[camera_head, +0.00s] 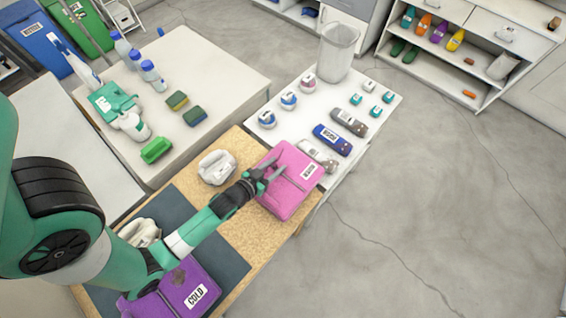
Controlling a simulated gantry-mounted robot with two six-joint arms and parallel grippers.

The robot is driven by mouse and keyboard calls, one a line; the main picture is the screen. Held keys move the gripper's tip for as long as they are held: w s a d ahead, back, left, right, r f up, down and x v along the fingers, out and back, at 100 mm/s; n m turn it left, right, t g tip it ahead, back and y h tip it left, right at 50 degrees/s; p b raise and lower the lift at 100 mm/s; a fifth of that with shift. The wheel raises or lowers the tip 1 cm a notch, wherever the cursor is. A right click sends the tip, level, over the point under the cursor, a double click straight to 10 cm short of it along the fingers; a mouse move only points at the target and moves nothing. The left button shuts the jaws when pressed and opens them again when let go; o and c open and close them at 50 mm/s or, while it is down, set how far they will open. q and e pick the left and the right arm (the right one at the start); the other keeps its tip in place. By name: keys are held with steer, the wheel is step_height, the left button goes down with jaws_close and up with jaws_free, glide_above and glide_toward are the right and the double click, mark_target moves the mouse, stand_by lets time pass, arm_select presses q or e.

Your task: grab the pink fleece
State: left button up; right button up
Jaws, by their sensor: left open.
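The pink fleece (284,199) lies folded at the far right end of the wooden-topped table, with a white label on its right part. My left arm comes in from the left, and my left gripper (275,167) is over the fleece's upper left part with its fingers spread apart. I cannot tell whether the fingers touch the cloth. The arm and gripper hide a little of the fleece's left edge. My right gripper is not in view.
The floor at right is clear.

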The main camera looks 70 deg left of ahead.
arm_select(q)
jaws_close()
stand_by(1.4)
